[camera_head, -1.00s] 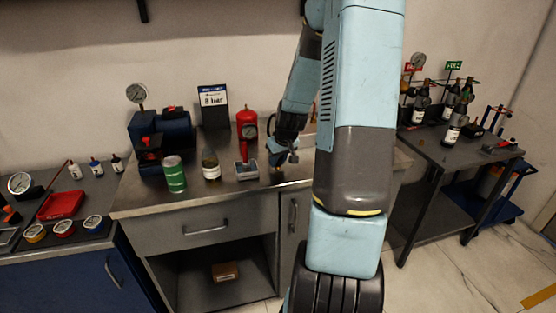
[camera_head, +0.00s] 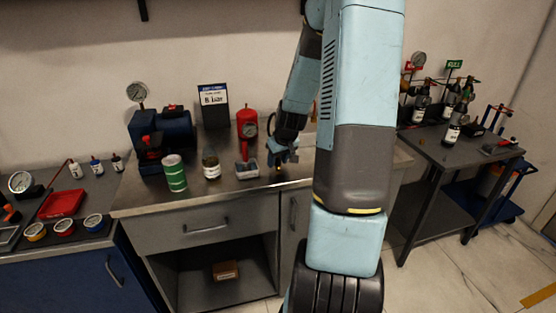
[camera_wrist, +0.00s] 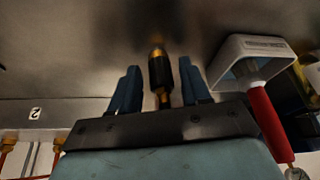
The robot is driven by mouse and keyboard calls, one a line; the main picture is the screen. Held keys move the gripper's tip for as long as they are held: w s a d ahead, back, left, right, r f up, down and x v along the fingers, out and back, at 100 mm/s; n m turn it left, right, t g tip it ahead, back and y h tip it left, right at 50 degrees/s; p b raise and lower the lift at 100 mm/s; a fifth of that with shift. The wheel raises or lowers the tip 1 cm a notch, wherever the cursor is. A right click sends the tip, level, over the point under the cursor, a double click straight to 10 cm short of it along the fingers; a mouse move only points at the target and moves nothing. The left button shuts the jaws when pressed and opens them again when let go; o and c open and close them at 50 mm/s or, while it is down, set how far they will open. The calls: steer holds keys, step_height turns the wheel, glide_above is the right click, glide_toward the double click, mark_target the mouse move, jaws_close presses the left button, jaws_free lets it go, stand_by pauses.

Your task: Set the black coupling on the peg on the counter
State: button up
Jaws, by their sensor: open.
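The black coupling (camera_wrist: 159,73), a dark cylinder with brass-coloured ends, shows in the wrist view between the two blue fingers of my gripper (camera_wrist: 159,86). The fingers stand apart, with a visible gap on each side of it. A small brass-coloured spot (camera_head: 279,169) shows below the fingers there. The peg cannot be told apart from the coupling's brass end, so I cannot tell how the coupling sits on it.
The counter's front strip is clear.

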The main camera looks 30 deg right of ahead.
steer(key=o, duration=0.4)
steer(key=v, duration=1.3)
steer(key=shift+s+r, duration=0.1)
steer(key=shift+r, duration=0.2)
steer(key=shift+a, duration=0.1)
steer(key=s+a+r, duration=0.8)
steer(key=a+r, duration=0.1)
steer(key=a, duration=0.4)
steer(key=shift+t, duration=0.6)
steer(key=s+a+r, duration=0.1)
steer(key=s, duration=0.3)
steer(key=s+a+r, duration=0.2)
steer(key=s, duration=0.2)
steer(key=s+a+r, duration=0.2)
steer(key=s, duration=0.2)
steer(key=shift+a+r, duration=0.15)
steer(key=shift+r, duration=0.05)
